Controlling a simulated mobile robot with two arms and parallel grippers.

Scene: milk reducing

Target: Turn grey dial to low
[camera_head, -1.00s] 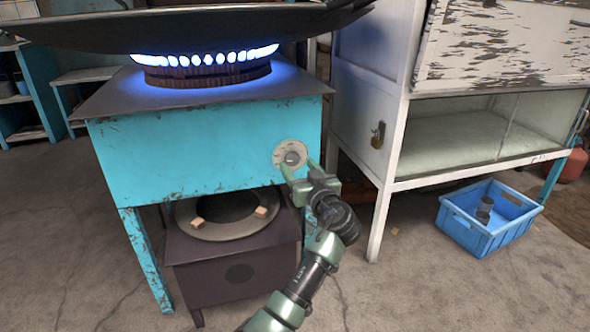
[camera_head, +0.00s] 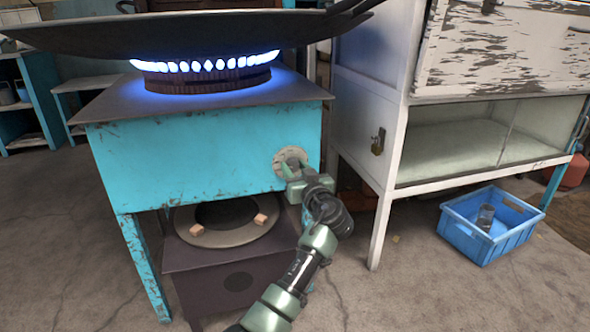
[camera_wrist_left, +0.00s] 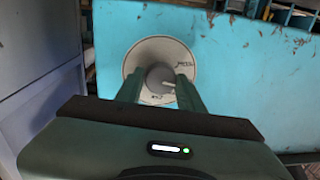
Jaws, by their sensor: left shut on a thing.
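The grey dial (camera_wrist_left: 160,80) sits on a round, pale plate (camera_wrist_left: 181,58) on the front of the turquoise stove (camera_head: 190,150). In the head view my left gripper (camera_head: 290,168) covers much of the plate and dial. In the left wrist view, its two green fingers (camera_wrist_left: 158,88) stand on either side of the dial, shut on it. A small pale pointer shows on the dial's right side. Markings on the plate are too small to read. Blue flames (camera_head: 205,64) burn under a large dark wok (camera_head: 180,32). My right gripper is not in view.
A white cabinet (camera_head: 372,110) with a padlock stands to the right of the stove. A blue crate (camera_head: 470,240) holding a dark jar is on the floor at right. A dark box (camera_head: 225,280) is under the stove.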

